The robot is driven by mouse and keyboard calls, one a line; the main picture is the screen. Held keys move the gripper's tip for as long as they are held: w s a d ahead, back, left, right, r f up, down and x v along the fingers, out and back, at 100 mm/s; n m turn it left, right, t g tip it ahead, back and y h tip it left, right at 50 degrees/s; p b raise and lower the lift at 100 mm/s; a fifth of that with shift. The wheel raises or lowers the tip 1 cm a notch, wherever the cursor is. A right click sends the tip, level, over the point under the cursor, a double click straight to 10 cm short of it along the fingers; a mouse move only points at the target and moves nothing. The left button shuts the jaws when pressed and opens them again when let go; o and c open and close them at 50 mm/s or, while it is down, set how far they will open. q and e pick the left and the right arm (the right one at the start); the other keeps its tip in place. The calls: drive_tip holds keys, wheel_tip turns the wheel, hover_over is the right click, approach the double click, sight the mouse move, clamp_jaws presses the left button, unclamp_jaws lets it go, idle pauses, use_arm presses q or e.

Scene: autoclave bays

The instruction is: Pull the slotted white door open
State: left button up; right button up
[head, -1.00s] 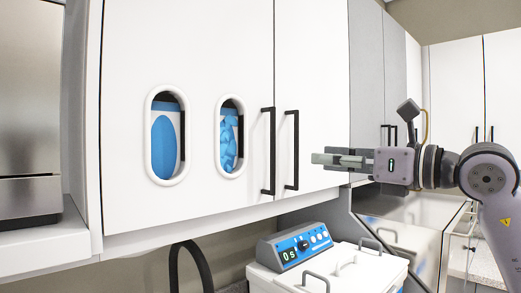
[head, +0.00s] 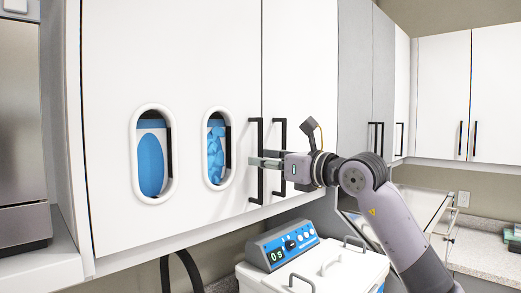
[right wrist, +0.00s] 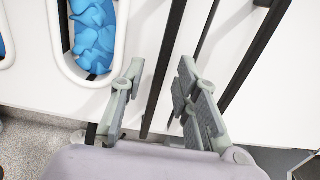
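The slotted white door (head: 190,60) has two oval white-rimmed openings showing blue items behind. It looks shut, flush with the plain white door (head: 300,60) beside it. Its black vertical bar handle (head: 255,190) is near its right edge. My right gripper (head: 258,158) reaches in from the right at the handle's mid-height. In the right wrist view its two fingers (right wrist: 160,88) are open, and the slotted door's handle (right wrist: 165,60) runs between them, with gaps on both sides. My left gripper is out of view.
The plain door's handle (head: 279,140) stands close beside, just right of the fingers in the wrist view (right wrist: 255,60). Below is a white-lidded bath with a blue control panel (head: 284,246). A steel appliance (head: 20,130) stands at the left.

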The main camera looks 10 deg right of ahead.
drive_tip(key=shift+x, duration=0.85)
drive_tip(key=shift+c, duration=0.3)
clamp_jaws()
